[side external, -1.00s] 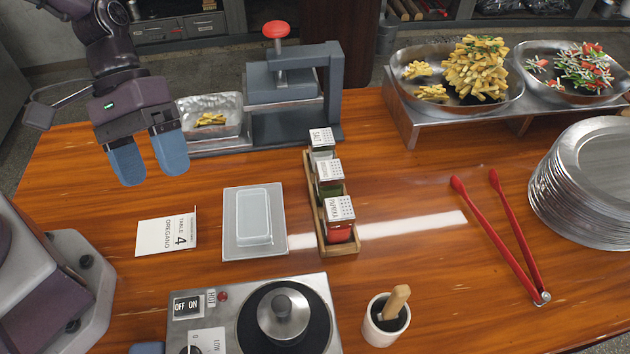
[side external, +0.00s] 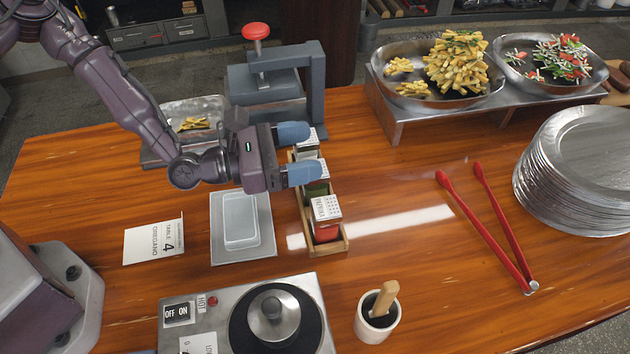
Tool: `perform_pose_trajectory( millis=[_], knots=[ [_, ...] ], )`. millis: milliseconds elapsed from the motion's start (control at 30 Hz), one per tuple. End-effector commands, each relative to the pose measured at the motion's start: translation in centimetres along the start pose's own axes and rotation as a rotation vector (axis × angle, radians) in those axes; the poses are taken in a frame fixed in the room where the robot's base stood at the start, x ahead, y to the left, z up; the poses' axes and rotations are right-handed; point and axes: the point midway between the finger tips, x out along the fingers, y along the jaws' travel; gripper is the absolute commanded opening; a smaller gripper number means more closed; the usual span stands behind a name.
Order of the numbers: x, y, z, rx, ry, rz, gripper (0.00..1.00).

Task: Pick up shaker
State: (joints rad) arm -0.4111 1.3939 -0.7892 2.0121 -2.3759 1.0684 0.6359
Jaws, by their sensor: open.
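Three shakers stand in a row in a narrow wooden rack in the middle of the table. The nearest, the paprika shaker (side external: 326,216), has a red body and a pale perforated lid. The middle shaker (side external: 318,187) shows a green body and is partly hidden by a fingertip. The far shaker (side external: 308,152) is also partly covered by my gripper. The wooden rack (side external: 333,246) holds them upright. My gripper (side external: 302,153) is open, its two blue fingertips pointing right, over or beside the far and middle shakers. I cannot tell whether it touches them.
A card reading Table 4 Oregano (side external: 154,240) stands left of a tray with a pale block (side external: 241,220). A hot plate (side external: 190,325) and mortar (side external: 378,318) are in front. A press (side external: 316,90) stands behind. Red tongs (side external: 490,220) and plates (side external: 575,165) lie right.

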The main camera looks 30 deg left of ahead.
Motion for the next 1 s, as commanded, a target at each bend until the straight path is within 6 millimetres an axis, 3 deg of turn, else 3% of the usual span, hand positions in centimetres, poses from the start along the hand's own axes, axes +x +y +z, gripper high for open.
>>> perform_pose_trajectory(
  millis=[267, 467, 700, 967, 1000],
  knots=[
    [0.0, -0.1, -3.0, 0.004, 0.001, -0.003, 0.74],
    [-0.1, -0.1, -6.8, 0.004, 0.002, -0.004, 0.74],
    [2.8, -0.1, -6.7, 0.007, -0.002, -0.006, 0.74],
    [3.0, -0.1, -6.7, 0.006, -0.001, -0.006, 0.74],
    [3.0, -0.1, -6.7, 0.006, -0.001, -0.006, 0.65]
  ],
)
